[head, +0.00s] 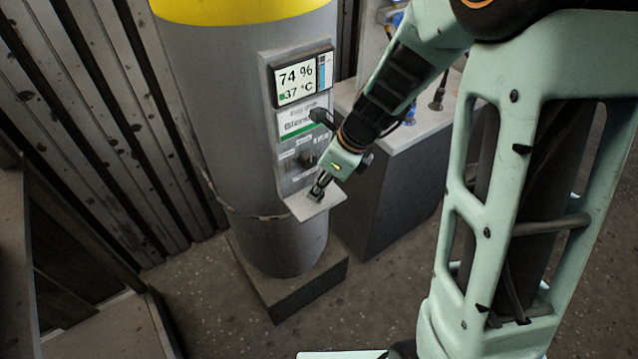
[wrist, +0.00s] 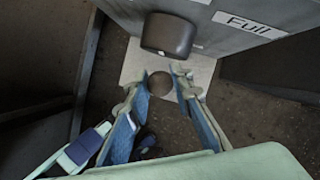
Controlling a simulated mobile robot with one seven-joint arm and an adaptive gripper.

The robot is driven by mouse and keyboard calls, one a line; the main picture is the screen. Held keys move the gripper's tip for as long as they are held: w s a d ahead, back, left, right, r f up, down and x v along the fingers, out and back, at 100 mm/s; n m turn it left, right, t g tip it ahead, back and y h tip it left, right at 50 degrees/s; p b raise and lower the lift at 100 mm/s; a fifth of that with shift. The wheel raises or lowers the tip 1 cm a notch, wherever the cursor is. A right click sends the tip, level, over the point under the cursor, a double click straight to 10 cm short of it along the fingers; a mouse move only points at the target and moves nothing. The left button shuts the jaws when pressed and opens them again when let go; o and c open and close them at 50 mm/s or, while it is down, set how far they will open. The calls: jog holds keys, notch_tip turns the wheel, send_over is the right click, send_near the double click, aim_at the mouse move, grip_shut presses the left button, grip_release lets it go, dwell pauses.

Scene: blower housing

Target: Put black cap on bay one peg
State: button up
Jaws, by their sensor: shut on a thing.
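A dark round piece (wrist: 160,84), which looks like the black cap, is between the fingertips of my gripper (wrist: 162,74) in the wrist view. My gripper is shut on it, just over or at the pale shelf (wrist: 134,66); I cannot tell whether the piece touches the shelf. In the head view my gripper (head: 316,194) points down at the small shelf (head: 327,203) below the panel. A dark cylinder (wrist: 168,35) sticks out of the panel above the shelf, left of the "Full" label. No peg marked as bay one can be made out.
The grey tank (head: 225,110) with a yellow top carries the panel with a lit display (head: 301,78). It stands on a low plinth (head: 290,288). A grey cabinet (head: 395,190) stands to its right. A ribbed metal wall (head: 90,120) is at the left.

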jog(key=shift+f+b, duration=0.7)
jog(key=shift+f, duration=0.45)
jog(key=o, duration=1)
jog(key=shift+r, duration=0.15)
jog(key=v, duration=1.1)
jog(key=shift+d+r, duration=0.25)
jog(key=shift+r, duration=0.1)
